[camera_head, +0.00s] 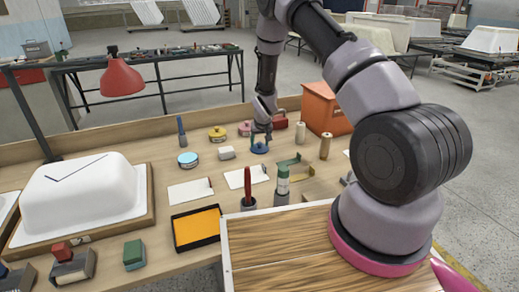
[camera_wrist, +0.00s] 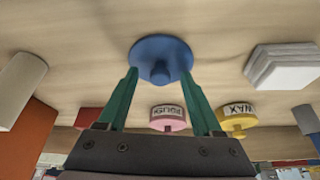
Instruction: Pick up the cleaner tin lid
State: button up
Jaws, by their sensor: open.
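The cleaner tin lid appears to be the round blue lid (camera_wrist: 160,48) with a small knob, lying on the wooden bench in the wrist view. It also shows in the head view (camera_head: 259,149), partly hidden by my gripper. My gripper (camera_wrist: 159,76) is open and empty, its two green fingertips at either side of the lid's knob, near the lid's edge. Whether they touch the lid I cannot tell. In the head view my gripper (camera_head: 260,139) points down over the lid.
A pink POLISH tin (camera_wrist: 167,117) and a yellow WAX tin (camera_wrist: 236,118) stand near the gripper. A pale stacked block (camera_wrist: 282,67) is beside the lid. An orange box (camera_head: 325,108), two tan cylinders (camera_head: 300,132) and a green-capped bottle (camera_head: 283,180) are nearby.

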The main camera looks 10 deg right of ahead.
grip_shut()
jog(key=shift+r, duration=0.1)
